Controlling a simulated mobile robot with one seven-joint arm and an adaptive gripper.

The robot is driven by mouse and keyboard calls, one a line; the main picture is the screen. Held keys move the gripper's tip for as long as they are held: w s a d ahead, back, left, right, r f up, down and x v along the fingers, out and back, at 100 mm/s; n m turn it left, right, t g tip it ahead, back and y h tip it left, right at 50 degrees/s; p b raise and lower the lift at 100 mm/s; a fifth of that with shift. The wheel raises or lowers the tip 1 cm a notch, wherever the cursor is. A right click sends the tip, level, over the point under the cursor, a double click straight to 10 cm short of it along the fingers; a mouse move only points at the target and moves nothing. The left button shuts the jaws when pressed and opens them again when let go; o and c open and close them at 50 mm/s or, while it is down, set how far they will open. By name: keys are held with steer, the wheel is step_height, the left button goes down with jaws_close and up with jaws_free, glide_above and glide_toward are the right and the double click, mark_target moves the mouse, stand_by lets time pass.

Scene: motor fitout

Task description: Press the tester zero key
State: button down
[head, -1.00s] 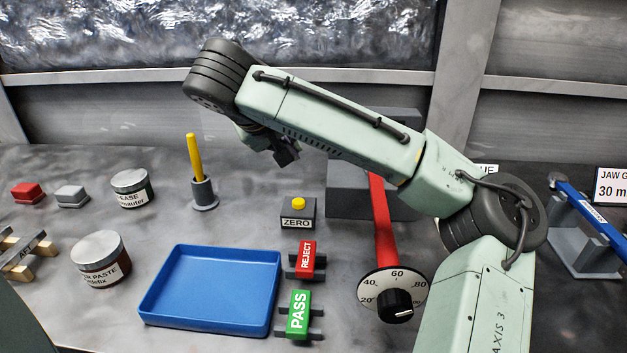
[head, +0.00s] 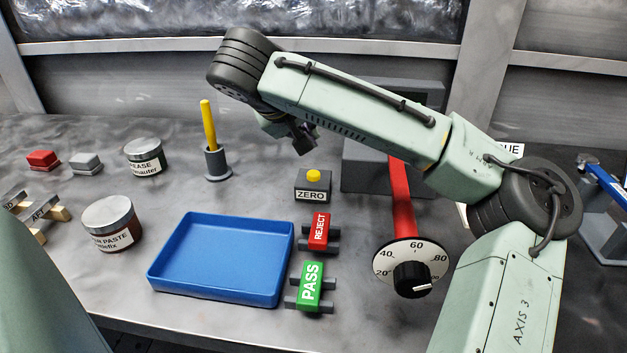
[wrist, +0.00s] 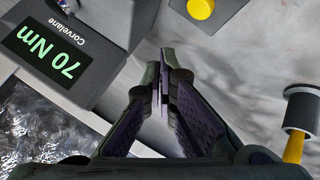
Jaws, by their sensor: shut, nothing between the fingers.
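The zero key is a yellow round button (head: 313,175) on a dark grey box labelled ZERO (head: 313,194), standing on the bench behind the red REJECT block. In the wrist view the yellow button (wrist: 201,8) shows at the top edge, beyond the fingertips and a little to their right. The tester (wrist: 75,50) with a green 70 Nm readout is at the upper left of the wrist view. My gripper (wrist: 166,58) is shut and empty. In the head view my gripper (head: 303,140) is above and slightly behind the button, apart from it.
A yellow-handled tool stands in a grey holder (head: 217,163) left of the key. A blue tray (head: 160,275), a red REJECT block (head: 319,230) and a green PASS block (head: 310,285) lie in front. A dial (head: 411,262) with a red bar is at the right.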

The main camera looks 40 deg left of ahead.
mark_target(309, 172)
steer(key=shift+f+b, duration=1.25)
steer(key=shift+f, duration=1.05)
steer(key=shift+f, duration=0.1)
steer(key=shift+f+b, duration=0.3)
steer(key=shift+f+b, duration=0.4)
steer(key=shift+f, duration=0.1)
steer(key=shift+r, duration=0.1)
stand_by(0.4)
steer(key=shift+r+p, duration=0.65)
steer(key=shift+r, duration=0.15)
step_height(309, 172, up, 5)
steer(key=p, duration=0.4)
steer(key=shift+r, duration=0.1)
